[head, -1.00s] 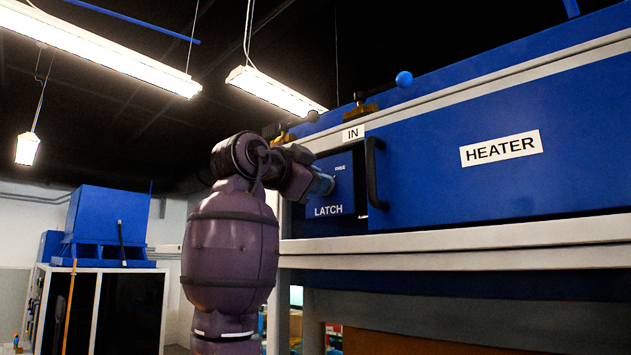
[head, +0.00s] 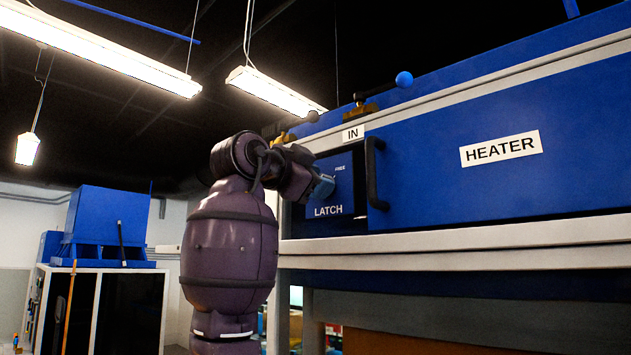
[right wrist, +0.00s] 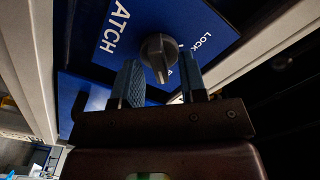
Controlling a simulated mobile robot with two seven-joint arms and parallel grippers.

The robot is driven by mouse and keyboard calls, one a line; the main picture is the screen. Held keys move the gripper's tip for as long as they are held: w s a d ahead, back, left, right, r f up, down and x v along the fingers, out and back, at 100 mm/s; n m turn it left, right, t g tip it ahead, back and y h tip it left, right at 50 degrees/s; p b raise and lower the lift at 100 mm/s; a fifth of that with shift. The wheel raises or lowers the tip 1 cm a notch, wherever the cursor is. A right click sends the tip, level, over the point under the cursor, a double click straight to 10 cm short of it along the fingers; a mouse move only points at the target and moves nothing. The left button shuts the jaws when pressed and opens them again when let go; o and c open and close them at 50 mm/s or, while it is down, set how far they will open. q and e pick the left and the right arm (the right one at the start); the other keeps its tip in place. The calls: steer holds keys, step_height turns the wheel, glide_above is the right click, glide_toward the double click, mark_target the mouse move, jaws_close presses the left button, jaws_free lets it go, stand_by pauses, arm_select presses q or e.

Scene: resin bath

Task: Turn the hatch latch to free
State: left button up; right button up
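The latch panel (head: 334,190) is a blue plate marked LATCH and FREE beside the heater door; the right wrist view also shows the word LOCK. The grey round latch knob (right wrist: 159,48) with a raised grip bar sits on the panel in the right wrist view. Its bar points to the lower edge of that view, but I cannot tell its exact setting. My right gripper (right wrist: 160,78) is open, its two blue fingers apart just short of the knob, which shows between and beyond them with visible gaps. The right gripper hides the knob in the head view. My left gripper is not in view.
The blue heater door (head: 500,185) with a black handle (head: 376,175) is right of the panel. A pale rail (head: 450,240) runs below it. A clamp with a blue ball knob (head: 403,79) sits above. A blue hopper (head: 108,225) stands far left.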

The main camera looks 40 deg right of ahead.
steer(key=s+a+b, duration=0.1)
steer(key=a, duration=0.9)
steer(key=shift+a+b, duration=0.3)
steer(key=shift+a, duration=0.05)
